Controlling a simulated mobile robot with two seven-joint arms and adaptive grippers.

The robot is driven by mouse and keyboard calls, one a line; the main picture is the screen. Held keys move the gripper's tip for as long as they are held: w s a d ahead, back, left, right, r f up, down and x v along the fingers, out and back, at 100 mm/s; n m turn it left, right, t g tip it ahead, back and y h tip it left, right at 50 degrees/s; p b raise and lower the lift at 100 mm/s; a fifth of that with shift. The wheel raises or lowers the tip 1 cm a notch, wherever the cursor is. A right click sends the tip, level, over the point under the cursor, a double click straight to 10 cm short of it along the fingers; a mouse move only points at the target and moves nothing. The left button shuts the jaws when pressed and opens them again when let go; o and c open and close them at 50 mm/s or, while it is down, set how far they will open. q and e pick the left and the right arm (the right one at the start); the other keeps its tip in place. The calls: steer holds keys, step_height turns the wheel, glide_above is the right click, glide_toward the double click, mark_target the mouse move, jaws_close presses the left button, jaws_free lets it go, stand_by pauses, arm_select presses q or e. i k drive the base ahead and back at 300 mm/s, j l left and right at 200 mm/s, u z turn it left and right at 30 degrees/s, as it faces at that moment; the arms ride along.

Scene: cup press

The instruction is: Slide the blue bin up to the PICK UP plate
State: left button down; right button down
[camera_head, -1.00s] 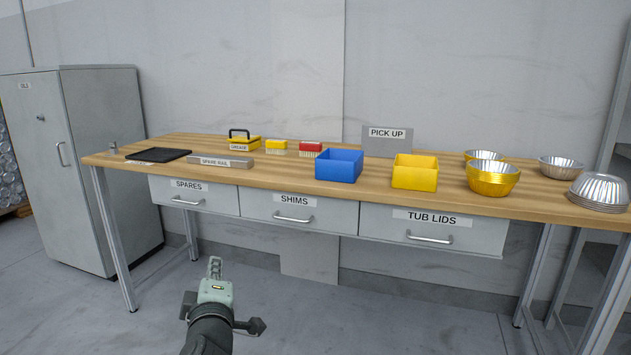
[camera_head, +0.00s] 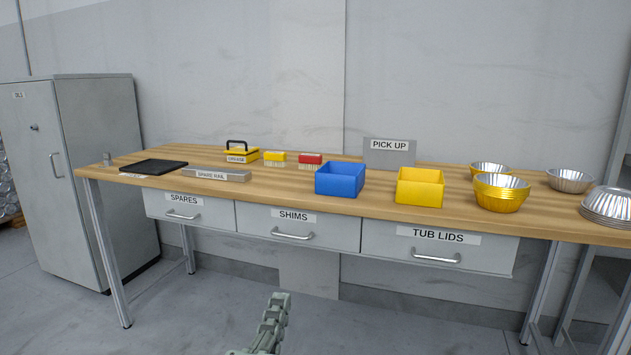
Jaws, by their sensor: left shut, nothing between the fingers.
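The blue bin (camera_head: 341,181) is an open-topped box standing upright near the front of the wooden bench, left of the yellow bin. The grey PICK UP plate (camera_head: 390,152) stands upright at the back of the bench, behind and to the right of the blue bin, with a gap between them. My left gripper (camera_head: 280,298) shows at the bottom of the view, in front of the bench and below the drawers. Its fingers are together and empty, well apart from the blue bin. My right gripper is not in view.
A yellow bin (camera_head: 419,188) stands right of the blue bin. Metal and gold bowls (camera_head: 501,193) fill the right end. Drawers (camera_head: 298,228) hang under the front edge.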

mark_target(345, 179)
steer(key=i, duration=1.35)
